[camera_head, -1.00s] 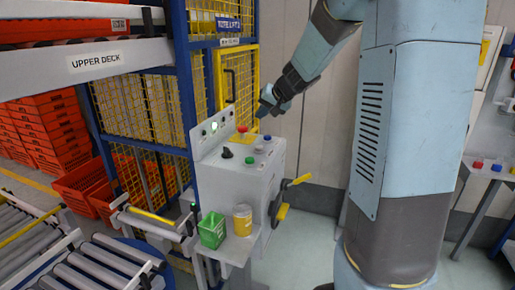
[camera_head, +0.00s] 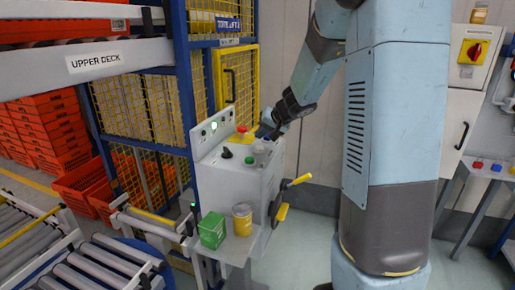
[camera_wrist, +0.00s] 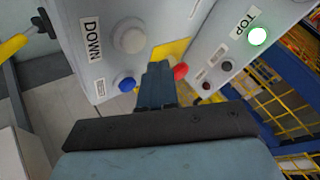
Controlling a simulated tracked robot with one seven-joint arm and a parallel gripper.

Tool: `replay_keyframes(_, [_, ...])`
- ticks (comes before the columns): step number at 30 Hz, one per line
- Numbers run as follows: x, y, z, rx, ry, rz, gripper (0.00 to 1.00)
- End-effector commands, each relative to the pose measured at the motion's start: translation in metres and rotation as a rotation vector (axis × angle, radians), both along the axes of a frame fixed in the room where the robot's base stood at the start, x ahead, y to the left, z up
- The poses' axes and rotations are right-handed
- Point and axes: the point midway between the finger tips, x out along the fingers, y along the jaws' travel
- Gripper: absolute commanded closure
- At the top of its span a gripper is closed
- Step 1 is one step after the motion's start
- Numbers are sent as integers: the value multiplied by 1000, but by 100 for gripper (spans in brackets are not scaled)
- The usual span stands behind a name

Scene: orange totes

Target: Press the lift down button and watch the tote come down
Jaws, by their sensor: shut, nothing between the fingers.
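The grey control box (camera_head: 230,185) stands in front of the lift cage. In the wrist view a white round button (camera_wrist: 128,36) sits beside the DOWN label (camera_wrist: 92,40); the white button also shows in the head view (camera_head: 259,148). My gripper (camera_head: 268,131) is shut and empty over the back right of the panel. In the wrist view its fingertips (camera_wrist: 157,66) appear between a blue button (camera_wrist: 126,84) and a red button (camera_wrist: 180,71), apart from the white one in the picture. The TOP lamp (camera_wrist: 258,36) glows green. I cannot make out a tote inside the lift cage.
A green box (camera_head: 212,230) and a yellow tin (camera_head: 242,220) stand on the small shelf before the box. The blue lift frame (camera_head: 183,80) and roller conveyors are left. Orange totes (camera_head: 40,125) are stacked behind.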

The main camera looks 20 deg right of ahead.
Motion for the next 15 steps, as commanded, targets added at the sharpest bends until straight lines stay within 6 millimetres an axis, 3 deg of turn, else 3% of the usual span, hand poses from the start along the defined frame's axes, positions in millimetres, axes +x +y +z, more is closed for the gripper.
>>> replay_keyframes(6, [0, 0, -12, -1, 1, 1, 100])
replay_keyframes(15, [0, 1, -14, -1, -1, 1, 100])
